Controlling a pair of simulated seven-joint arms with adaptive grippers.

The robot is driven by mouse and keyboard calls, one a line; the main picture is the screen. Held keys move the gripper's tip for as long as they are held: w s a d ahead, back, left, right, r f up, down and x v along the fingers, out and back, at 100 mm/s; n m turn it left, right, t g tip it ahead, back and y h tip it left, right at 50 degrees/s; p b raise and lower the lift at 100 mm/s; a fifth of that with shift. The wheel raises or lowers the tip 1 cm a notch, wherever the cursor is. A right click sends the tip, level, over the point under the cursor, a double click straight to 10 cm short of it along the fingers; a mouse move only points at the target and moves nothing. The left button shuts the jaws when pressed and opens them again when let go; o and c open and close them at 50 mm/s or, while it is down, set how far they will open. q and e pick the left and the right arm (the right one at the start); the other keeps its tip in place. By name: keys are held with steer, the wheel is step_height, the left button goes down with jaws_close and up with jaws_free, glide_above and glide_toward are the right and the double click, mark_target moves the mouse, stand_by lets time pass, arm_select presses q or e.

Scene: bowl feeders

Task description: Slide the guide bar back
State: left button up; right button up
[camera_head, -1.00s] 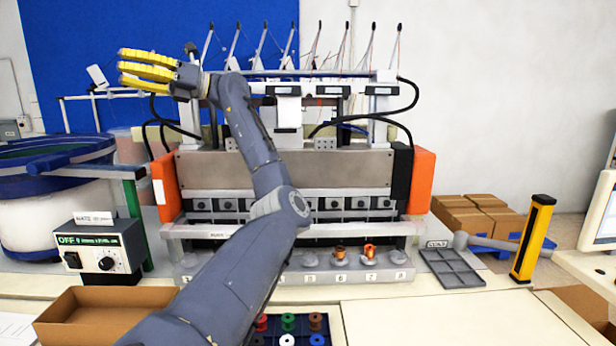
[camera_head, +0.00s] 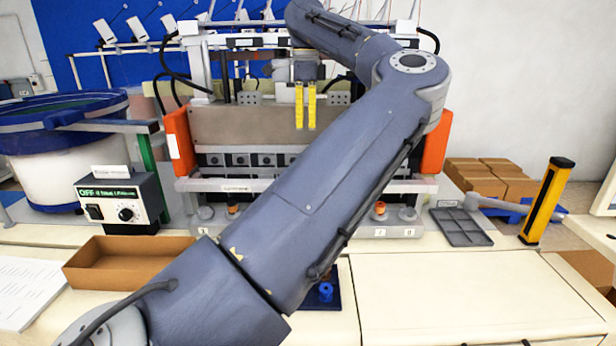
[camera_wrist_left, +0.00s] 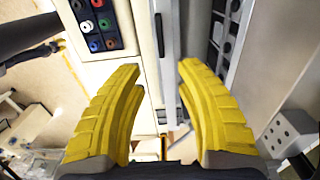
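The guide bar (camera_head: 205,185) appears to be the long pale grey bar across the front of the machine, in the head view. My left arm hides its middle. My left gripper (camera_head: 305,128) points down in front of the machine's grey panel, higher in the picture than the bar. Its yellow fingers are apart and empty. In the left wrist view, a grey bar (camera_wrist_left: 168,60) runs up the picture through the gap between the fingers (camera_wrist_left: 160,72), beyond the tips; I see no contact. My right gripper is out of view.
A spool tray (camera_wrist_left: 80,12) lies beside the bar in the left wrist view. An orange spool (camera_head: 379,208) stands on the machine's front row. An open cardboard box (camera_head: 90,262), a grey tray (camera_head: 462,240) and a yellow post (camera_head: 546,205) stand around it. The right front table is clear.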

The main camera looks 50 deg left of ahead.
arm_select(q)
step_height(320, 180, down, 16)
steer(key=shift+f, duration=0.1)
stand_by(0.5)
steer(key=shift+o, duration=0.4)
jaws_close()
